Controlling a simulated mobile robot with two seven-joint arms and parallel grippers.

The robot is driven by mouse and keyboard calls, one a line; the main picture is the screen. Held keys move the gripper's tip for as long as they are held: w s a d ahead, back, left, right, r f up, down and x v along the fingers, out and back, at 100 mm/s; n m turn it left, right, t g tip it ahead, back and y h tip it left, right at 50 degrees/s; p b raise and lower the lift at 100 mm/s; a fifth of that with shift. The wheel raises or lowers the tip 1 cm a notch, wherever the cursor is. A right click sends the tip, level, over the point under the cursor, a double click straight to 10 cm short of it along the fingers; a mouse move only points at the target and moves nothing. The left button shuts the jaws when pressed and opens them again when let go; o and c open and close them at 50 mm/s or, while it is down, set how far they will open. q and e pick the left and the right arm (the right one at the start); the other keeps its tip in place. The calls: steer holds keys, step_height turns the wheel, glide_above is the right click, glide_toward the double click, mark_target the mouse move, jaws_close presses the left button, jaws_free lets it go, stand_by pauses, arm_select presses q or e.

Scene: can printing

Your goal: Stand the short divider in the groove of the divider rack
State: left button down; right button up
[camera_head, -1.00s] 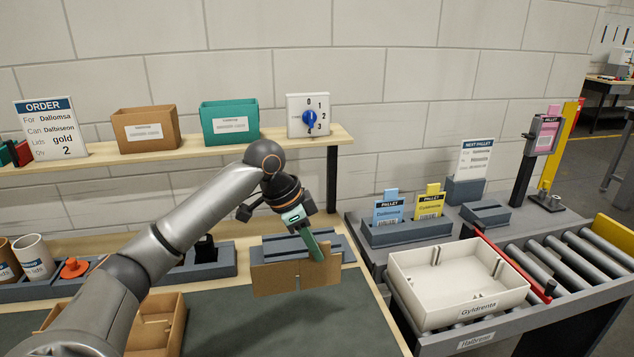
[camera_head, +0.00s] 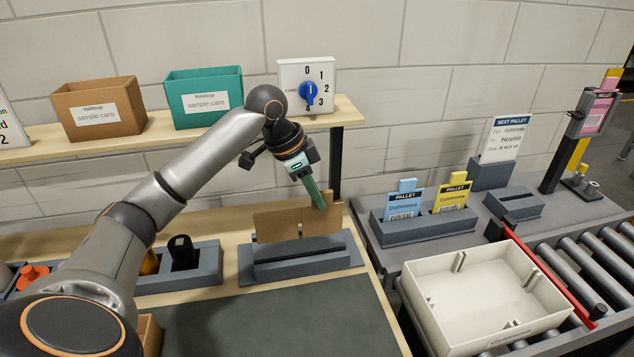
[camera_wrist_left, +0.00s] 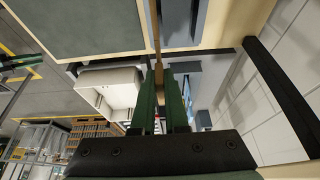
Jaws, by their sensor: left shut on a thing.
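The grey divider rack (camera_head: 302,270) lies on the table below. The divider's lower edge meets the rack's upper bars in the head view; whether it is inside the groove or just above it I cannot tell. In the left wrist view the divider (camera_wrist_left: 157,60) shows edge-on between the green fingers, beside the grey rack (camera_wrist_left: 168,15).
A grey holder with a black item (camera_head: 183,253) stands left of the rack. The shelf (camera_head: 235,125) with a brown box (camera_head: 98,108) and a teal box (camera_head: 205,97) runs behind. A white crate (camera_head: 480,290) is at right. The dark mat (camera_head: 270,320) is clear in front.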

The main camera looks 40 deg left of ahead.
mark_target(316, 215)
arm_select(q)
steer(key=shift+w, duration=0.15)
stand_by(0.3)
steer(key=shift+f+b, duration=0.75)
steer(key=shift+f, duration=1.55)
steer(key=shift+p, duration=0.65)
steer(key=shift+f, duration=0.45)
